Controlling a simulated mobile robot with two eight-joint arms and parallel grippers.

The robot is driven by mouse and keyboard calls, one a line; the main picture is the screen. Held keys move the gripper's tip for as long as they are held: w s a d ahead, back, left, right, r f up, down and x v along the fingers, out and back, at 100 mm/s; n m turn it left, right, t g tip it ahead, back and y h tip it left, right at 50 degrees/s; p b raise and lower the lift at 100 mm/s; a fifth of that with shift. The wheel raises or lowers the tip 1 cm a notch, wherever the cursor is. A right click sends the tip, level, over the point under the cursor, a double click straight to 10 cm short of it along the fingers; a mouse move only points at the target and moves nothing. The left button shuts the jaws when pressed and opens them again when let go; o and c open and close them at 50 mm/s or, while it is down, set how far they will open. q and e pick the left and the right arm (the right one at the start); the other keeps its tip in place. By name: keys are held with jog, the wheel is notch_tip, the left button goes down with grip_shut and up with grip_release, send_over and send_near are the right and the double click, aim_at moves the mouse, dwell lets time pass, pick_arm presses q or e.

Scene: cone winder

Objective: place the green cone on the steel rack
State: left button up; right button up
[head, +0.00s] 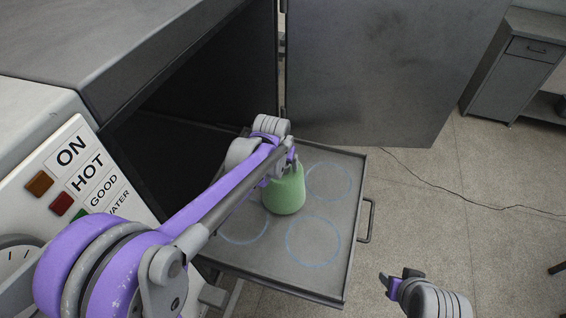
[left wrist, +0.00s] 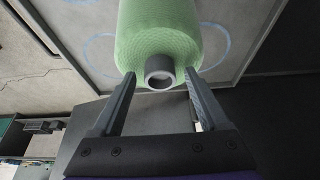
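The green cone (head: 284,190) is upright at the middle of the steel rack (head: 345,275), a pulled-out tray marked with blue circles. It appears between the circles; I cannot tell whether its base touches the rack. My left gripper (head: 290,160) is at the cone's top, partly hidden by my arm. In the left wrist view, the gripper's fingers (left wrist: 160,78) are apart on either side of the grey tube end (left wrist: 160,72) of the cone (left wrist: 158,35), with gaps beside the tube. My right gripper (head: 397,280) is off the rack at the lower right, its opening unclear.
A grey steel door (head: 370,70) stands open behind the rack. The dark chamber is at the left, beside a panel with labels (head: 85,165) and coloured buttons. A handle (head: 368,220) sticks out at the rack's right edge. A grey cabinet (head: 510,70) stands far right; floor between is clear except a cable.

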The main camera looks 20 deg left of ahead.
pick_arm(q)
jog(key=shift+r, duration=0.1)
jog(key=shift+r, duration=0.3)
jog(key=v, duration=1.1)
jog(key=s+a+f, duration=0.1)
jog(key=s+f, duration=0.4)
jog(key=s, duration=0.5)
jog(key=s+a+f+t, duration=0.1)
jog(key=s+f, duration=0.4)
jog(key=s, duration=0.6)
jog(key=shift+f+p, duration=0.15)
jog(key=shift+p, duration=0.15)
